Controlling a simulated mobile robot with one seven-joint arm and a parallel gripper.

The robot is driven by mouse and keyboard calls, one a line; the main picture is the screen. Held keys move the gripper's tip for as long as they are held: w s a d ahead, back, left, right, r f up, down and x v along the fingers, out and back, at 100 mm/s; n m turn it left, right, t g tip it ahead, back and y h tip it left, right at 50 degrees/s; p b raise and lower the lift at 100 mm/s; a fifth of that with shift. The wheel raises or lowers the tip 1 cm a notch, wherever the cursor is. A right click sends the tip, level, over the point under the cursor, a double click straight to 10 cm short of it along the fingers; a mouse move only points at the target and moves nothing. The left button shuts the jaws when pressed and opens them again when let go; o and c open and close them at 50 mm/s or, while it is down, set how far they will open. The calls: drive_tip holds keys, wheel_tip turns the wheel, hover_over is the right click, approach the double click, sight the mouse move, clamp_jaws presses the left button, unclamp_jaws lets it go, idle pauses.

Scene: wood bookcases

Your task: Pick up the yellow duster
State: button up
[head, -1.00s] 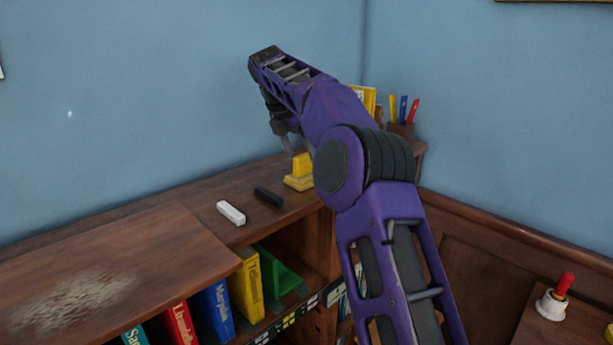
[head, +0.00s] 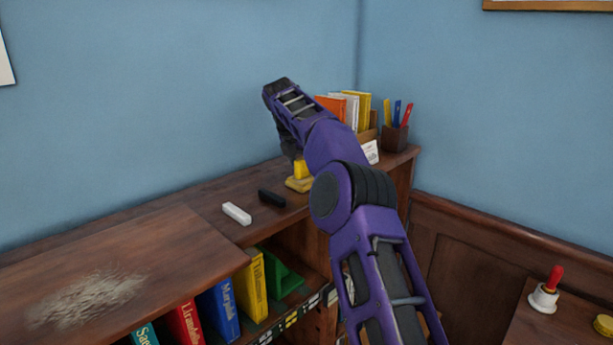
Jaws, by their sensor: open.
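The yellow duster (head: 298,185) sits on the top of the bookcase, near its right part. It has a flat yellow base with a raised yellow block. My gripper (head: 292,154) is open and points down just above the duster. Its dark fingers are small in the picture and partly hidden by the arm. I cannot tell whether they touch the duster's upper block. My arm covers the space just right of the duster.
A black stick (head: 271,198) and a white stick (head: 237,213) lie left of the duster. A file box with folders (head: 363,110) and a pen pot (head: 395,138) stand at the right end. A red-handled bell (head: 544,298) stands lower right.

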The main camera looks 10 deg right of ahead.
drive_tip(key=c, duration=1.2)
drive_tip(key=shift+r, duration=0.2)
drive_tip(key=shift+c, duration=0.2)
